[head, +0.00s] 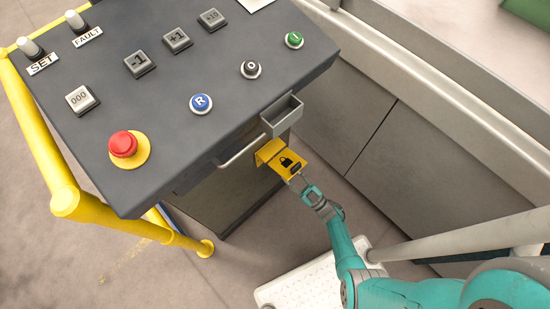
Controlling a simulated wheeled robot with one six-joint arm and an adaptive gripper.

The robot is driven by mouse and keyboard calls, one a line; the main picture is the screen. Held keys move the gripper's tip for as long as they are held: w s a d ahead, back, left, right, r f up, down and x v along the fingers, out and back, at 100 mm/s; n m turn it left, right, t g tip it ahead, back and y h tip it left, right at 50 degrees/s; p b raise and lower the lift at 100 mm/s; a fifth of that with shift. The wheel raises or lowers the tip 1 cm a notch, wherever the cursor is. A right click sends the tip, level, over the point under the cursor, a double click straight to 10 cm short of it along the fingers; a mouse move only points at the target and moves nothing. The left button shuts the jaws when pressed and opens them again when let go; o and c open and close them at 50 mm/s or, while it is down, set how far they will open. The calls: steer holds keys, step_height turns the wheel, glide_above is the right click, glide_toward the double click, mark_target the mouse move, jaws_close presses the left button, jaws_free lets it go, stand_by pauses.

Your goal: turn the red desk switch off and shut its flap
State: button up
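A yellow flap (289,161) with a black padlock mark hangs off the front side of the dark desk (215,75), below a small grey holder. It looks tilted outward, but I cannot tell how far it is open. No red switch shows at the flap; whatever is behind it is hidden. The only red control in view is a round mushroom button (123,144) on a yellow base on the desk top. My gripper (298,183) is at the flap's lower edge, touching or very close to it. Its fingers are too small to tell open from shut.
A metal handle (243,152) and a grey open holder (281,115) stick out from the desk front near the flap. A yellow rail (45,140) runs along the left. Grey machine panels (400,145) stand on the right. A white perforated step (310,287) lies below my arm.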

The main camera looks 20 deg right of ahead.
mark_target(275, 160)
steer(key=x, duration=0.8)
steer(key=shift+w+a, duration=0.1)
steer(key=shift+w, duration=0.1)
jaws_close()
